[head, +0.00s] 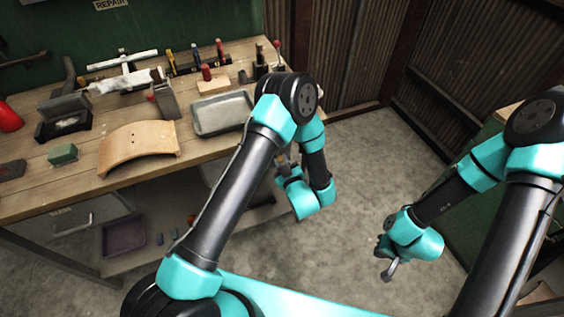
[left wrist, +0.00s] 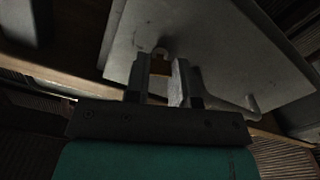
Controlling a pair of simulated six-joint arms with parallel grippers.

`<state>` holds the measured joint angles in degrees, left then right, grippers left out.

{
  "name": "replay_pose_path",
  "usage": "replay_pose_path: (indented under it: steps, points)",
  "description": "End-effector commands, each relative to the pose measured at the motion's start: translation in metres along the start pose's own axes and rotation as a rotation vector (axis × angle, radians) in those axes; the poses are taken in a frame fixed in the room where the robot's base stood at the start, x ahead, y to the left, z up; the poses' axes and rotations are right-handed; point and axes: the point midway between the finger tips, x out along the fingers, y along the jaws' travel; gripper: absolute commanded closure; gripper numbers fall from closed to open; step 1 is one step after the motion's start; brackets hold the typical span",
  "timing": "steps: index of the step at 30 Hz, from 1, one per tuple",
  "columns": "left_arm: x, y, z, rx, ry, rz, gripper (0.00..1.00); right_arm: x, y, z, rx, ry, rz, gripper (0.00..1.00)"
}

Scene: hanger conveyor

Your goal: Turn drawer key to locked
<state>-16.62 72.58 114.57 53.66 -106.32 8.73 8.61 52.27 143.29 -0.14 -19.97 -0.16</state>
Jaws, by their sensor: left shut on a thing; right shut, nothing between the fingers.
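My left gripper (head: 283,165) is at the right end of the workbench, partly behind my own arm. In the left wrist view its two fingers (left wrist: 165,82) are closed on a small key (left wrist: 160,66), of which a brass-coloured part shows between the tips. The key is at a grey metal drawer front (left wrist: 215,50). A bent bar handle (left wrist: 240,106) is on that front, to the right of the fingers. The key's exact turn is too dark and small to tell. My right gripper (head: 388,270) is shut and empty over the bare floor.
The wooden workbench (head: 205,150) carries a metal tray (head: 221,113), a curved wooden piece (head: 138,150), a green block (head: 63,154) and several tools. A purple bin (head: 124,235) sits on the lower shelf. The concrete floor (head: 370,160) between the benches is clear.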

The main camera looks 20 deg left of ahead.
Motion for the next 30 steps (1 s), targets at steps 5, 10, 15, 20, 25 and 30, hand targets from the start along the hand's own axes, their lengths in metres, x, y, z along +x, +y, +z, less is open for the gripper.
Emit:
replay_pose_path:
  steps: [5, 10, 15, 20, 25, 30]
  points:
    - [-0.0001, -0.0001, 0.0002, -0.165, -0.001, 0.0, 1.0, 0.0, 0.0, 0.0, 0.0, 0.0, 0.0, 1.0]
    - [-0.0001, -0.0002, 0.0002, -0.327, -0.001, 0.0, 1.0, 0.0, 0.0, 0.0, 0.0, 0.0, 0.0, 1.0]
    - [-0.0001, -0.0002, 0.0002, -0.488, -0.001, 0.0, 1.0, 0.0, 0.0, 0.0, 0.0, 0.0, 0.0, 1.0]
    - [-0.0001, -0.0002, 0.0003, -0.64, -0.001, 0.0, 1.0, 0.0, 0.0, 0.0, 0.0, 0.0, 0.0, 1.0]
    - [0.0, -0.0002, 0.0003, -0.802, -0.001, 0.0, 1.0, 0.0, 0.0, 0.0, 0.0, 0.0, 0.0, 1.0]
    - [0.0, -0.0002, 0.0003, -0.958, -0.001, 0.0, 1.0, 0.0, 0.0, 0.0, 0.0, 0.0, 0.0, 1.0]
